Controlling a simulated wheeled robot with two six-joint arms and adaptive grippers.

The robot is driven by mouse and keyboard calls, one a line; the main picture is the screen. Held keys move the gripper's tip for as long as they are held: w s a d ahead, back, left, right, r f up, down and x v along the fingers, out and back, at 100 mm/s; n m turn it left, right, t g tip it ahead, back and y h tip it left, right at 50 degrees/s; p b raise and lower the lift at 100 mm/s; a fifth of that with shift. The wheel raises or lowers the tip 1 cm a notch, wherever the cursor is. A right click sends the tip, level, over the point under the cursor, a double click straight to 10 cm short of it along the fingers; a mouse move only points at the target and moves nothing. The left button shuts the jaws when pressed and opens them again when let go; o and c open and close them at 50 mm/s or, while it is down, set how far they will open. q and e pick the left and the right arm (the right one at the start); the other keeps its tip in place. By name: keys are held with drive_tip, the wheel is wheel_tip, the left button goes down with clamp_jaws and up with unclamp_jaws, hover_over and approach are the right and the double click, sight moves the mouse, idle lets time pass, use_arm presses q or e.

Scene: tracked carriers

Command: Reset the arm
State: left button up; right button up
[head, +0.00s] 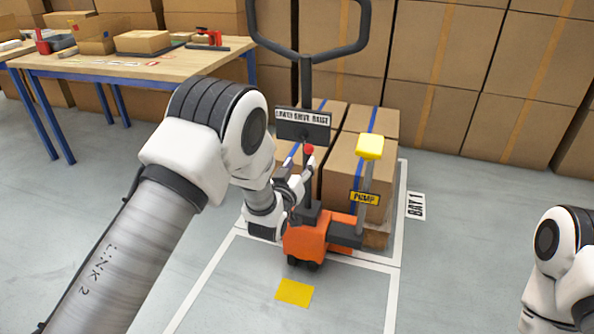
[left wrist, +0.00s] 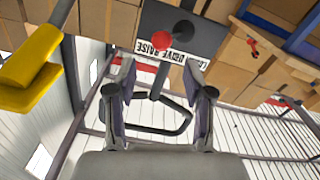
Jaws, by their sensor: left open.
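My left arm reaches to the orange pallet truck (head: 305,240). My left gripper (head: 299,178) is close in front of the truck's control lever, just below its red knob (head: 309,149). In the left wrist view the two fingers (left wrist: 160,75) stand apart with nothing clamped between them. The red knob (left wrist: 164,41) shows beyond the fingertips, in front of the dark sign plate (left wrist: 190,35). The sign (head: 303,124) reads lower, drive, raise. Part of my right arm shows at the lower right; its gripper is out of view.
A pump pedal with yellow pad (head: 370,147) stands right of the lever. Strapped cartons (head: 345,165) stand behind the truck, inside the white-lined bay marked BAY 1 (head: 416,205). A yellow floor square (head: 294,292) lies in front. A workbench (head: 140,65) is at back left.

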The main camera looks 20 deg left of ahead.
use_arm(q)
drive_tip(key=s+a+f+g+y, duration=0.1)
drive_tip(key=s+a+f+g, duration=0.25)
drive_tip(key=s+f, duration=0.65)
drive_tip(key=s+a+f+g, duration=0.2)
drive_tip(key=s+f+g, duration=0.2)
drive_tip(key=s+f, duration=0.6)
drive_tip(key=s+f+g, duration=0.6)
drive_tip(key=s+f, duration=0.4)
drive_tip(key=s, duration=0.4)
drive_tip(key=s+m+g, duration=0.2)
drive_tip(key=s+g, duration=0.3)
drive_tip(key=s, duration=0.8)
wheel_tip(320, 180, up, 21)
drive_tip(key=p, duration=2.1)
drive_tip(key=shift+r, duration=0.15)
drive_tip(key=shift+a+t, duration=0.1)
drive_tip(key=shift+t, duration=0.15)
